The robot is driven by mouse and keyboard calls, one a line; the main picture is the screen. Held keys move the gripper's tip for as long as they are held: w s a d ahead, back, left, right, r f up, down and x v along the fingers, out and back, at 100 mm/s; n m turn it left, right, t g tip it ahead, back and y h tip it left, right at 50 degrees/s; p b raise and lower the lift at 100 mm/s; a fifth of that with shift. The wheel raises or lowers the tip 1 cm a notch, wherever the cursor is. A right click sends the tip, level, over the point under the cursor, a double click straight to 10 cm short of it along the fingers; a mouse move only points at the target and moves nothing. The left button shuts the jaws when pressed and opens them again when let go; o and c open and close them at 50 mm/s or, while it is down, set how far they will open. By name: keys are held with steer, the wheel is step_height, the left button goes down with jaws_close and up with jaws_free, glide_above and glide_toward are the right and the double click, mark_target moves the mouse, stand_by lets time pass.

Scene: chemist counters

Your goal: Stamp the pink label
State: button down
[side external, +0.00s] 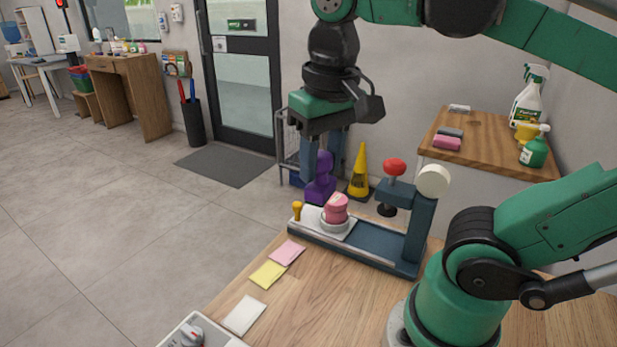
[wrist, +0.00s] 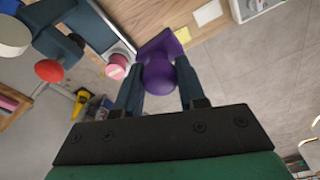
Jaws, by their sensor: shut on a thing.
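My gripper (side external: 322,160) is shut on a purple stamp (side external: 320,182), with a finger on either side of its rounded handle. The stamp hangs below the fingers, beyond the table's far edge in the side view. In the wrist view my gripper (wrist: 158,88) holds the same stamp (wrist: 158,62), whose wider base points away from me. The pink label (side external: 287,252) lies flat on the wooden table, in front of the stamp in the side view. I cannot make it out in the wrist view. The label's face looks plain at this size.
A dark blue press (side external: 417,235) with a red knob (side external: 394,167) stands right of the stamp; a pink round piece (side external: 336,208) sits on its plate. A yellow label (side external: 268,274) and a white label (side external: 244,315) lie near the pink one.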

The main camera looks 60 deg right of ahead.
steer(key=c, duration=1.2)
jaws_free()
steer(key=shift+c, duration=0.2)
jaws_close()
steer(key=shift+c, duration=0.3)
jaws_free()
steer(key=shift+c, duration=0.9)
steer(key=shift+w, duration=0.15)
steer(key=shift+w+d+f, duration=0.95)
steer(key=shift+w+f, duration=0.6)
steer(key=shift+f, duration=1.55)
steer(key=shift+w+d+f, duration=0.9)
steer(key=shift+w+f, duration=0.7)
steer(key=shift+f, duration=1.5)
steer(key=shift+w+d+f, duration=0.95)
steer(key=shift+w+f, duration=0.6)
steer(key=shift+f, duration=1.55)
